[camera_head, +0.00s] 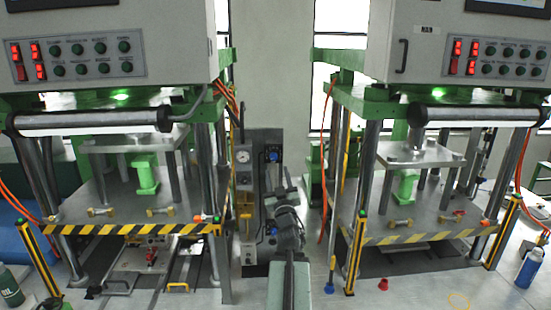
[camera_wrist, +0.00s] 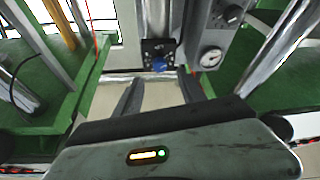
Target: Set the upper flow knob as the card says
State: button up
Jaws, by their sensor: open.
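The upper flow knob (camera_head: 271,155) is small and blue, on a black plate near the top of the dark panel between the two machines. In the wrist view this blue knob (camera_wrist: 158,65) shows just beyond the fingertips, roughly centred between them. My gripper (camera_wrist: 160,84) is open with nothing between its fingers. In the head view my arm rises in front of the panel, and its gripper end (camera_head: 286,184) is below and right of the upper knob. Contact is not visible. The knob's pointer setting is too small to read. I cannot make out a legible card.
A round gauge (camera_head: 242,156) is left of the upper knob. A lower blue knob (camera_head: 272,231) and lower gauge (camera_head: 250,252) sit below. Green-framed machines stand on both sides, with striped edge bars (camera_head: 130,229). A blue bottle (camera_head: 528,270) stands far right.

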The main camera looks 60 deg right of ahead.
aim_at(274, 158)
jog(key=p+x, duration=0.2)
jog(key=x, duration=0.5)
jog(key=shift+w+d+p, duration=0.15)
jog(key=shift+w+p, duration=0.05)
jog(key=shift+p, duration=0.1)
grip_shut()
